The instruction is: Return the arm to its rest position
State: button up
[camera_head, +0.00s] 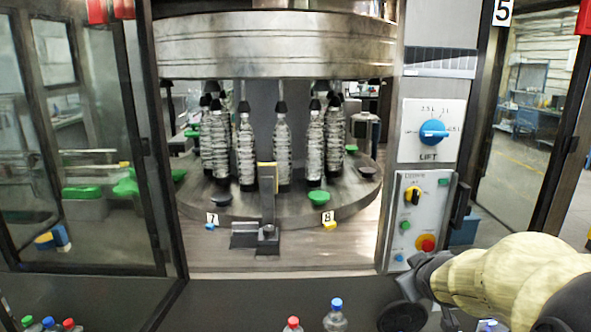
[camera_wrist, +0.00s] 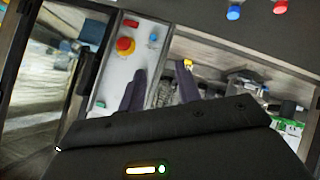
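My arm (camera_head: 505,277) reaches in from the lower right in the head view, in front of the machine's right side and below the control panel (camera_head: 416,215). Its dark end shows there, but I cannot make out the fingers. In the wrist view my gripper (camera_wrist: 160,77) has its two dark fingers apart with nothing between them. The control panel, with its red and yellow button (camera_wrist: 125,46), lies beyond the fingers in that view. No contact with the machine is visible.
The machine's round table (camera_head: 348,200) carries several wrapped bottles under a metal drum (camera_head: 275,45). Glass doors (camera_head: 75,130) stand at left. Bottles with red (camera_head: 293,325) and blue (camera_head: 335,318) caps stand at the front edge. A LIFT dial (camera_head: 433,132) is above the panel.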

jog(key=s+a+f+m+g+y, duration=0.1)
jog(key=s+a+f+g, duration=0.3)
jog(key=s, duration=0.4)
jog(key=s+a+f+m+g+y, duration=0.1)
jog(key=s+a+f+m+g, duration=0.2)
jog(key=s+a+f, duration=0.3)
notch_tip(320, 180, down, 3)
jog(key=s, duration=0.2)
jog(key=shift+s+a+f+m+g+p, duration=0.2)
jog(key=shift+s+a+m+g+p, duration=0.1)
jog(key=shift+a+g+p, duration=0.1)
